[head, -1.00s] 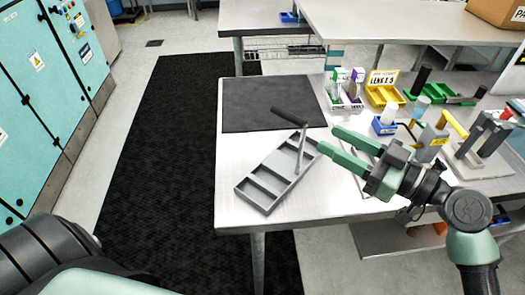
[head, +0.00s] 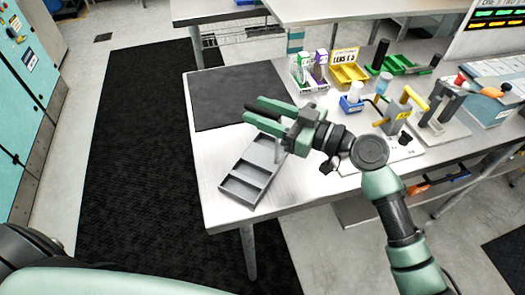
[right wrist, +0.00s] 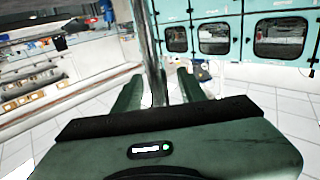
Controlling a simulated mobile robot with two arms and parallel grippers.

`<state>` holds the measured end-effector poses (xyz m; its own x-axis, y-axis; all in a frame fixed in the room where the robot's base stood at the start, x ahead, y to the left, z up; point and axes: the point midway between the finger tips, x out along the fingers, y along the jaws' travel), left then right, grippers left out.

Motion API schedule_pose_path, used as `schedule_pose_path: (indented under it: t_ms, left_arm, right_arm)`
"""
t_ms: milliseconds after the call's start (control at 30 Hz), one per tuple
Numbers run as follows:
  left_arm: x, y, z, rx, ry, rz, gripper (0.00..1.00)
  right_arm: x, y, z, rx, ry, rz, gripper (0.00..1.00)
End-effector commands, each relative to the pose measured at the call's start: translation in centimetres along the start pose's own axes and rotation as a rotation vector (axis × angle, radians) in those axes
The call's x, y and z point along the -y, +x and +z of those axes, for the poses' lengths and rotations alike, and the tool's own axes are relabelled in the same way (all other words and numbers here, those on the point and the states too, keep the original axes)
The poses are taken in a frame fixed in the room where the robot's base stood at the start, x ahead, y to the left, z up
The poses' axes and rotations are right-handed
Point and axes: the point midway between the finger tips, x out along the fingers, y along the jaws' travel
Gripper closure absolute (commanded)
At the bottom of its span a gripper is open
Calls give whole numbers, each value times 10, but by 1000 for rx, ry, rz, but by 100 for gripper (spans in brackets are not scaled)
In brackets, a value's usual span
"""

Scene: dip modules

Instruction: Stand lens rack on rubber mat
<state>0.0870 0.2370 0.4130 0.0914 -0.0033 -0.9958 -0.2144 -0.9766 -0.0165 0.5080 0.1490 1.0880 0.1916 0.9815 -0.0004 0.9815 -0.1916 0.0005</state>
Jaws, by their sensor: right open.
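The lens rack (head: 241,185) is a grey tray with several compartments and an upright post with a black grip. It sits flat on the metal table, in front of the black rubber mat (head: 232,88). My right gripper (head: 255,109) is open, with its green fingers at the rack's black grip. The grip shows between the fingers in the head view. In the right wrist view a metal post (right wrist: 150,50) stands between the open fingers. I cannot tell whether they touch it. The gripper hides part of the rack's far end. My left gripper is not in view.
Green-and-purple boxes (head: 310,72), a yellow lens bin (head: 347,75) and a green tray (head: 398,65) stand at the back. A blue holder (head: 352,105) and a yellow-handled fixture (head: 398,115) are to the right. The mat is bare.

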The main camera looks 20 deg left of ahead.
Motion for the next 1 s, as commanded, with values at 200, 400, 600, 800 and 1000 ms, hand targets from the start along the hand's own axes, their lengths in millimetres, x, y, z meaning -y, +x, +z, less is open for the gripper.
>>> schedule_pose_path:
  t_ms: [200,400,600,800,1000]
  left_arm:
    - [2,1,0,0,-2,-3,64]
    - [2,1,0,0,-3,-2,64]
    - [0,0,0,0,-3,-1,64]
    - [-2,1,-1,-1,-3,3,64]
    - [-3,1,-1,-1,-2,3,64]
  right_arm:
    - [0,0,1,1,0,0,65]
    - [0,0,1,1,0,0,100]
    - [0,0,1,1,1,0,100]
    - [0,0,1,1,1,0,100]
    - [0,0,1,1,1,0,100]
